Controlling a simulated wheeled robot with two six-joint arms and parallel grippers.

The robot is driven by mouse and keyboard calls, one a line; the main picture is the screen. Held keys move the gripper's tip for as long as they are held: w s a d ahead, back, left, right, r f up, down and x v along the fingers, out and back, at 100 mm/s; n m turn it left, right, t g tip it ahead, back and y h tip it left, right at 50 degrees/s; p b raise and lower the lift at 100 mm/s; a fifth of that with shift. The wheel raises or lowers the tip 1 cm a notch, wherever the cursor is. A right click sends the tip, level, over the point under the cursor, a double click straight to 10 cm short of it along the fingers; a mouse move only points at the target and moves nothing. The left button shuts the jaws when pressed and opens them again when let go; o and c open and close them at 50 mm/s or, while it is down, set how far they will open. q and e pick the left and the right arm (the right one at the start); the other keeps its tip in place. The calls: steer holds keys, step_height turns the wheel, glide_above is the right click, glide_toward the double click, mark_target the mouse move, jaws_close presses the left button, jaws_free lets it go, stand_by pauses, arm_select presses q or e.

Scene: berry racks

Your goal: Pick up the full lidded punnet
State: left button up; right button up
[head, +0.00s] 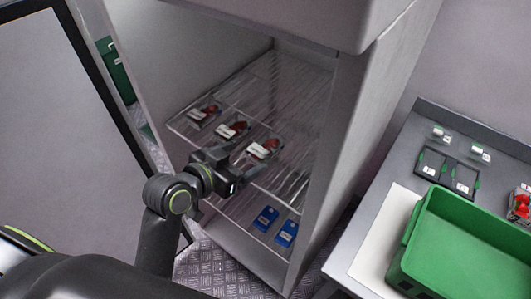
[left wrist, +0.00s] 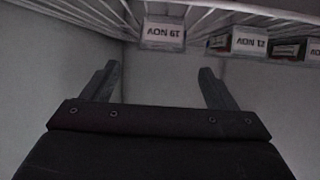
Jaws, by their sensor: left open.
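Three clear lidded punnets with red berries and white labels stand in a row on the wire shelf of the open cabinet: a left one (head: 203,112), a middle one (head: 232,129) and a right one (head: 264,149). My left gripper (head: 240,164) is at the shelf's front, close to the right punnet, open and apparently empty. In the left wrist view its two fingers (left wrist: 157,70) are spread with nothing between them. How full each punnet is cannot be told. My right gripper is out of view.
The wire shelf (head: 290,85) has free room behind the punnets. Two blue packs (head: 265,218) lie lower in the cabinet. A grey table at right holds a green crate (head: 470,235), black trays (head: 447,170) and a red-filled punnet (head: 522,205). The cabinet wall (head: 335,165) stands between.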

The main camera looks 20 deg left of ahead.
mark_target(265, 144)
arm_select(q)
steer(key=x, duration=0.9)
steer(key=shift+w+d+r+p, duration=0.1)
steer(key=shift+w+p, duration=0.25)
steer(key=shift+w, duration=0.05)
steer(key=shift+c, duration=0.4)
steer(key=c, duration=1)
steer(key=shift+r, duration=0.1)
steer(key=shift+c, duration=0.2)
